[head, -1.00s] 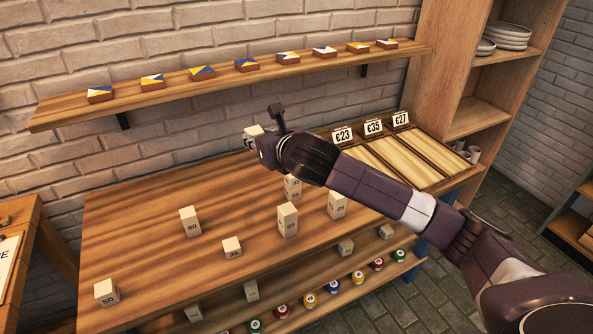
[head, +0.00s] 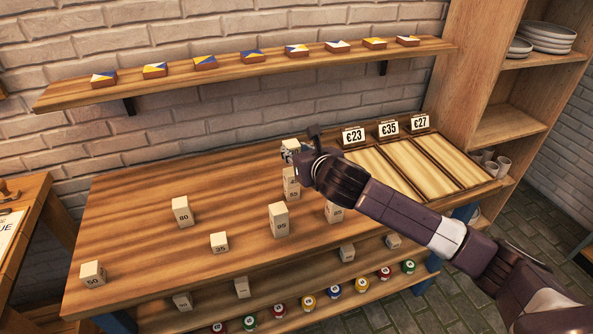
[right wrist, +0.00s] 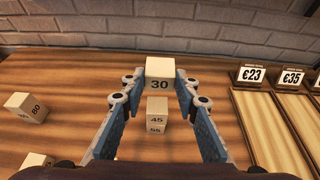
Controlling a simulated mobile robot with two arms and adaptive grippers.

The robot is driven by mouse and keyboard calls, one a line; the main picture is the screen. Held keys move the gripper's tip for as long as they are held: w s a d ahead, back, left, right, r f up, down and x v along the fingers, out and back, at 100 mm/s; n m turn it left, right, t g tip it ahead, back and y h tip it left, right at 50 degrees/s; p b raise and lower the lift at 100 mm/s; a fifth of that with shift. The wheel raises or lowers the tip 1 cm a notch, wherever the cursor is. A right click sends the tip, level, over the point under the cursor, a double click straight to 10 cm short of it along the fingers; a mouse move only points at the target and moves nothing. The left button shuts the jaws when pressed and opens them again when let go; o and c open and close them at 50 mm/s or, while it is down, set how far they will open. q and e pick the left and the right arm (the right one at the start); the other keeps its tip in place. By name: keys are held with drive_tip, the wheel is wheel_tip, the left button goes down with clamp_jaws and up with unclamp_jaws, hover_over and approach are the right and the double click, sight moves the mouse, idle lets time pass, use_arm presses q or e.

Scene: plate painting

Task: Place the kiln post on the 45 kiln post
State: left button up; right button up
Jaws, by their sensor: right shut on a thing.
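The 30 kiln post (right wrist: 159,75), a pale block, is held between the fingertips of my right gripper (right wrist: 160,88), which is shut on it. In the head view, this post (head: 290,147) and the right gripper (head: 300,155) are just above a stack on the table. The 45 kiln post (right wrist: 157,112) is the upper block of that stack, on a 55 post (right wrist: 155,129). The 45 post shows in the head view (head: 291,174) below the held post. I cannot tell how large the gap is. My left gripper is not in view.
On the table (head: 140,240) stand a 95 post (head: 279,220), an 80 post (head: 182,211), a 35 post (head: 219,243) and a 50 post (head: 92,274). Another post (head: 333,212) is partly behind my arm. Price signs (head: 388,127) stand right; a wall shelf (head: 250,70) runs above.

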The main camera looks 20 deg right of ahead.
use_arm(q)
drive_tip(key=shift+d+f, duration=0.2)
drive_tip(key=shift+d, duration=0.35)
use_arm(e)
wheel_tip(320, 180, down, 6)
drive_tip(key=shift+f, duration=0.2)
drive_tip(key=o, duration=1.2)
